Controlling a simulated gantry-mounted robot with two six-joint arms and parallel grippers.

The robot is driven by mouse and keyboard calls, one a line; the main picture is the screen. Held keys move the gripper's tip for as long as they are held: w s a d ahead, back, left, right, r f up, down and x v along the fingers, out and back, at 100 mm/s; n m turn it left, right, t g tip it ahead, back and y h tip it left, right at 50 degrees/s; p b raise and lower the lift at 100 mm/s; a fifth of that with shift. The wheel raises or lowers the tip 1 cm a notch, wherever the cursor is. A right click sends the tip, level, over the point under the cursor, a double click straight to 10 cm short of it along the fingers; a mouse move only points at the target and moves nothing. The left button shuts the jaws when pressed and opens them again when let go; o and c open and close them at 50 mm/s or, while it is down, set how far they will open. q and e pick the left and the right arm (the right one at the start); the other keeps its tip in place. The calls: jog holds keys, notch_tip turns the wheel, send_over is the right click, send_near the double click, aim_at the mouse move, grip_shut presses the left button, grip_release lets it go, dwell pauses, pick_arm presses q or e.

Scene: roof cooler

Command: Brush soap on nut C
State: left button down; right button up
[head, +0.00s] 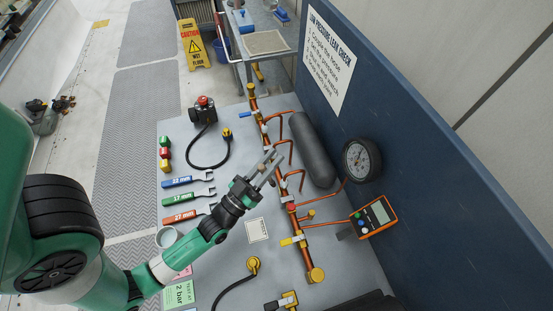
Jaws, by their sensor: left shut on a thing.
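My left gripper (270,166) comes in from the lower left and is shut on a slim thing, probably the brush, mostly hidden between the fingers. Its tips are over or beside the middle of the copper pipe (284,190); I cannot tell whether they touch it. The pipe runs along the bench with several brass fittings and thin branches. I cannot read which nut is C. A pale round cup (166,238), perhaps the soap pot, stands left of my forearm. My right gripper is not in view.
A grey cylinder (312,150), a round gauge (361,160) and an orange meter (373,216) stand right of the pipe by the blue wall (430,170). Wrenches (188,198) lie left. A black hose (208,163) curls behind. A white card (257,230) lies near the pipe.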

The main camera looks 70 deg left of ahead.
pick_arm(q)
jog(key=s+r+p, duration=0.2)
jog(key=s+r, duration=0.1)
jog(key=shift+s+a+r, duration=0.1)
dwell(0.4)
